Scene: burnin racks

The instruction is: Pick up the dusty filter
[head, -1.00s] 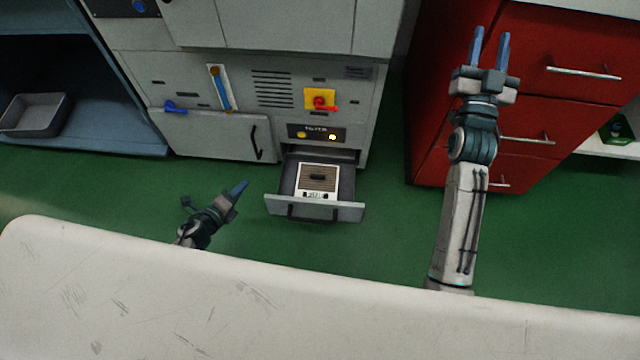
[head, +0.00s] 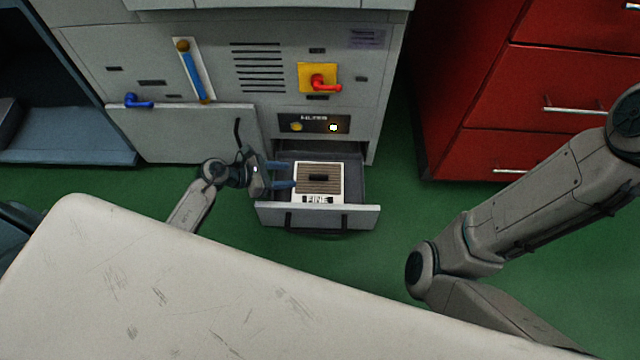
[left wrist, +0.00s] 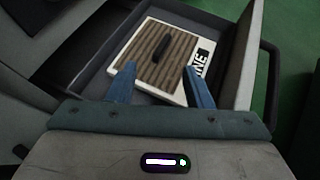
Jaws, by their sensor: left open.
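The dusty filter (head: 318,180) lies in the open drawer (head: 350,215) low on the grey machine. It has a white frame, brown pleats, a dark handle bar and a label reading "FINE". In the left wrist view the filter (left wrist: 150,50) lies flat in the drawer, just ahead of the fingers. My left gripper (head: 281,175) is open and empty, its blue fingers at the left side of the filter. In the left wrist view the left gripper (left wrist: 160,88) has a fingertip on either side of the filter's near part; contact cannot be told. My right gripper is out of view.
The grey machine (head: 220,110) has a red lever (head: 322,82) and blue handles above the drawer. Red cabinets (head: 490,100) stand at the right. A white surface (head: 150,290) fills the foreground. Green floor lies clear around the drawer.

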